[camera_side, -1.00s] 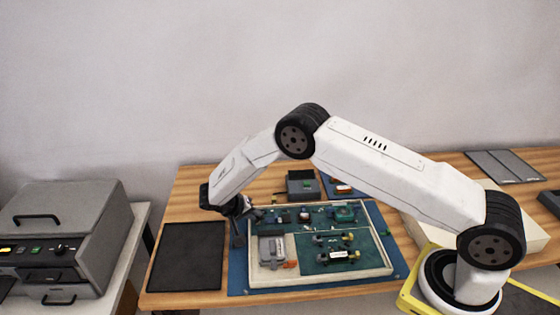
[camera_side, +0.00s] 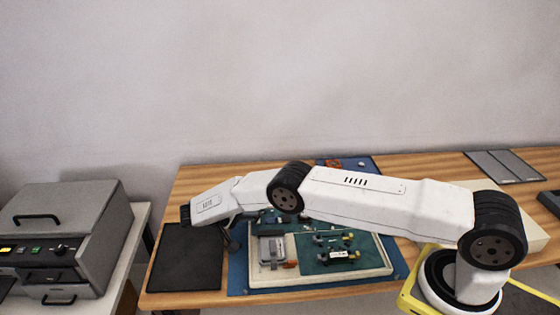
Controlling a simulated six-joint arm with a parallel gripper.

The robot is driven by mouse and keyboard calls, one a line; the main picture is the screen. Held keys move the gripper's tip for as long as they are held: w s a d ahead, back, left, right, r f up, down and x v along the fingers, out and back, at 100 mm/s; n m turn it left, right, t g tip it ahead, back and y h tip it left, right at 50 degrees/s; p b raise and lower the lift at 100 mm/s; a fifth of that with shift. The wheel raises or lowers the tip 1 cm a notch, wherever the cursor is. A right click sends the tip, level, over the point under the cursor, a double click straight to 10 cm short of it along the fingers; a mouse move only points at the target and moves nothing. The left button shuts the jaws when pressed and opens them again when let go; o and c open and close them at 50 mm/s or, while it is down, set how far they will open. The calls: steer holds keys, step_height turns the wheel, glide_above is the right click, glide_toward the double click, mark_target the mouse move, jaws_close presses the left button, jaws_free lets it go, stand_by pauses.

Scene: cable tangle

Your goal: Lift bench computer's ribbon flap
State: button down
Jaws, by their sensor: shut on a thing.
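The bench computer appears as a cream tray (camera_side: 322,281) with green circuit boards (camera_side: 312,264) in it, flat on a blue mat. A grey module (camera_side: 271,249) with a small orange part (camera_side: 291,264) sits at its left. My gripper (camera_side: 232,243) is low by the tray's back left corner, mostly hidden under my wrist. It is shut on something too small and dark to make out. I cannot tell the ribbon flap apart from the other parts. My forearm hides the back of the tray.
A black mat (camera_side: 185,262) lies left of the tray. A grey machine (camera_side: 63,235) stands on a separate table at far left. A blue mat (camera_side: 348,165) with small parts lies behind my arm. Flat grey panels (camera_side: 505,166) lie at the back right.

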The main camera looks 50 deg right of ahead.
steer(key=shift+w+h, duration=0.15)
steer(key=shift+h, duration=0.15)
stand_by(0.5)
steer(key=c, duration=0.8)
jaws_free()
steer(key=shift+o, duration=0.5)
steer(key=shift+s+d+r+m+t+y, duration=0.2)
steer(key=shift+t+y, duration=0.1)
steer(key=shift+y, duration=0.3)
steer(key=shift+s+d+r+m+t+y, duration=0.15)
steer(key=shift+t+y, duration=0.15)
steer(key=shift+y, duration=0.3)
